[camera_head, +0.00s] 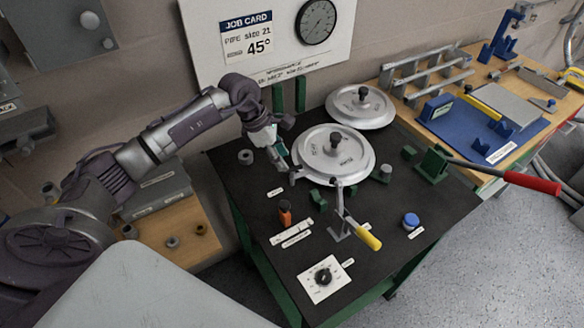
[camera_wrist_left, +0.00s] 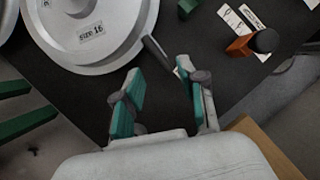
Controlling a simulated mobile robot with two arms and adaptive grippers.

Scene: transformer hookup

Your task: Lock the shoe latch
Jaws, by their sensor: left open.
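A round silver shoe (camera_head: 330,152) with a dark knob lies on the black bench top; its rim and a size label show in the left wrist view (camera_wrist_left: 90,55). A short grey bar at its left edge (camera_head: 296,174), which looks like the shoe latch, also shows in the left wrist view (camera_wrist_left: 157,50). My left gripper (camera_head: 284,158) is open and empty at the shoe's left side, close to this bar. In the left wrist view its teal fingers (camera_wrist_left: 162,88) stand apart, with the bar beyond their tips; contact cannot be told. My right gripper is not in view.
A second silver disc (camera_head: 360,107) lies behind. A yellow-handled lever (camera_head: 366,235), an orange peg (camera_head: 285,213), a blue-capped part (camera_head: 410,220) and a dial plate (camera_head: 324,278) stand in front. A red-handled bar (camera_head: 530,182) reaches out at right.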

